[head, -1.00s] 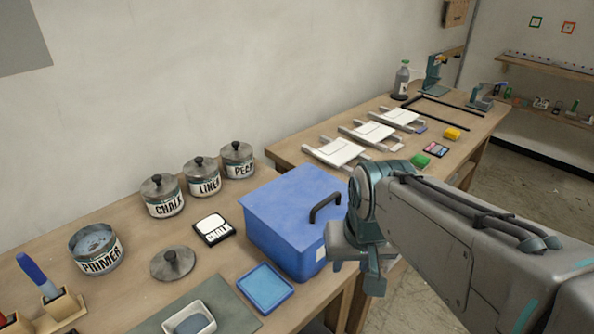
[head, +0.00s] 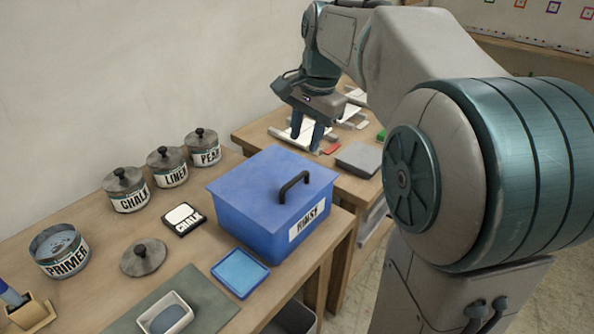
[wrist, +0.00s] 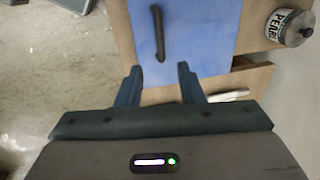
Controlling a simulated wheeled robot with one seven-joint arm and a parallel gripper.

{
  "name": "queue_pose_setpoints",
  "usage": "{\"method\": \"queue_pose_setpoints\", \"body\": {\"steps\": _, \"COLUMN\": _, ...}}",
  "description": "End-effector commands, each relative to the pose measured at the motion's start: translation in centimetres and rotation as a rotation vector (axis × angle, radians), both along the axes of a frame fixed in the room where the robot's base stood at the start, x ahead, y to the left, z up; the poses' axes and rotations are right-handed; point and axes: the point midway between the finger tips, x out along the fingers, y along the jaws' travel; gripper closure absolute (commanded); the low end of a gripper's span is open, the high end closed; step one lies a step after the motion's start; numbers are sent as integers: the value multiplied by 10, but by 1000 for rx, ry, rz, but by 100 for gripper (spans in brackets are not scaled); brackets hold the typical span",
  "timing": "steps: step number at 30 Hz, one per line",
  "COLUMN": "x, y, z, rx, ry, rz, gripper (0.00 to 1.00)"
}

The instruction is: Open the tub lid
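The blue tub (head: 250,222) stands at the right end of the near bench, its label reading RINSE or similar. Its blue lid (head: 255,180) is on and closed, with a dark arched handle (head: 293,185) on top. My gripper (head: 307,140) is raised beyond the tub, above the gap toward the far bench, apart from the lid. In the wrist view my gripper (wrist: 160,84) has its two fingers spread with nothing between them. The handle (wrist: 158,33) lies ahead of the fingertips, and the lid (wrist: 182,28) fills the upper middle.
Lidded pots labelled CHALK (head: 127,193), LINEN (head: 167,169) and PEARL (head: 204,150) stand along the wall. An open PRIMER pot (head: 60,250), a loose pot lid (head: 143,256) and a blue tray (head: 240,272) are left of the tub. The far bench holds white pieces.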

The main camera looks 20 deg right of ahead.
Motion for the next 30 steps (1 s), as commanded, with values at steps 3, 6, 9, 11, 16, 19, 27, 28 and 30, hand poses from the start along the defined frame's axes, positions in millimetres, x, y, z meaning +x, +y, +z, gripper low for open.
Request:
{"method": "queue_pose_setpoints", "body": {"steps": 3, "x": 3, "y": 3, "z": -28, "rx": 0, "ry": 5, "rz": 2, "gripper": 66}}
{"method": "queue_pose_setpoints", "body": {"steps": 6, "x": 7, "y": 6, "z": -49, "rx": 0, "ry": 5, "rz": 2, "gripper": 66}}
{"method": "queue_pose_setpoints", "body": {"steps": 9, "x": 10, "y": 8, "z": -69, "rx": 0, "ry": 4, "rz": 3, "gripper": 66}}
{"method": "queue_pose_setpoints", "body": {"steps": 11, "x": 12, "y": 9, "z": -79, "rx": -1, "ry": 2, "rz": 2, "gripper": 66}}
{"method": "queue_pose_setpoints", "body": {"steps": 16, "x": 16, "y": 12, "z": -99, "rx": -1, "ry": 0, "rz": 3, "gripper": 66}}
{"method": "queue_pose_setpoints", "body": {"steps": 19, "x": 16, "y": 12, "z": -105, "rx": -1, "ry": 0, "rz": 3, "gripper": 66}}
{"method": "queue_pose_setpoints", "body": {"steps": 27, "x": 17, "y": 13, "z": -107, "rx": -1, "ry": -2, "rz": 3, "gripper": 66}}
{"method": "queue_pose_setpoints", "body": {"steps": 28, "x": 17, "y": 13, "z": -107, "rx": -1, "ry": -2, "rz": 3, "gripper": 66}}
{"method": "queue_pose_setpoints", "body": {"steps": 30, "x": 17, "y": 13, "z": -107, "rx": -1, "ry": -2, "rz": 3, "gripper": 80}}
